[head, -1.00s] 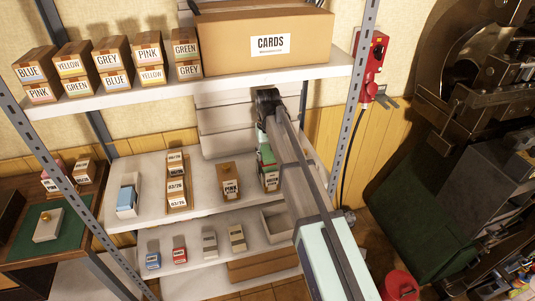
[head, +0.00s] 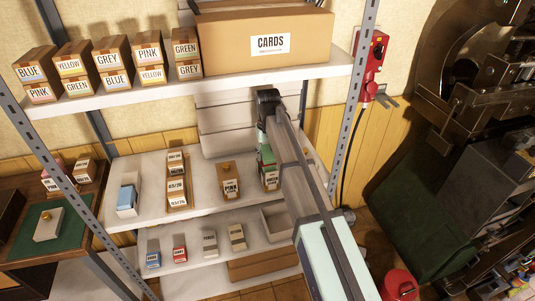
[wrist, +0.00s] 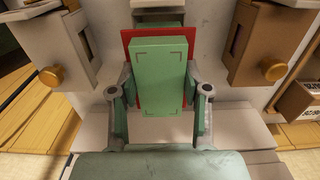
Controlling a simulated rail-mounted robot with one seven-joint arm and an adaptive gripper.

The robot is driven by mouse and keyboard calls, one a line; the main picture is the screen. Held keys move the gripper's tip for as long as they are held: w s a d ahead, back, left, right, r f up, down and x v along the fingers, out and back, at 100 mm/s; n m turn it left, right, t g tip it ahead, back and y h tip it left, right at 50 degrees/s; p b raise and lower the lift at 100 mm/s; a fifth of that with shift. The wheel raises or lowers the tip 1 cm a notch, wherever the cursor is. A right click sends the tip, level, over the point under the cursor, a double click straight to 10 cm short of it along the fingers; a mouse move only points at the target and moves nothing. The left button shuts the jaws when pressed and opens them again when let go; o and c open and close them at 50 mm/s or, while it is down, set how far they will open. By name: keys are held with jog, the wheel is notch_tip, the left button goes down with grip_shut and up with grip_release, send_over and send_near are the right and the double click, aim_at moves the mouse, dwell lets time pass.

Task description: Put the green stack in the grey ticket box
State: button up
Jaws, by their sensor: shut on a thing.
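A green stack (wrist: 158,75) is held between the fingers of my gripper (wrist: 160,95) in the wrist view. It is a plain green block with thin corner marks on its face. A flat red piece shows behind it and sticks out at both sides. I cannot tell which box is the grey ticket box; no label on the middle shelf that I can read says grey.
In the wrist view a pale box with a brass knob (wrist: 50,76) stands left and a brown knobbed box (wrist: 262,50) right.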

jog(key=shift+f+b, duration=0.45)
jog(key=shift+f, duration=1.2)
dwell(0.4)
jog(key=o, duration=1.4)
notch_tip(320, 180, up, 8)
jog(key=shift+f, duration=0.25)
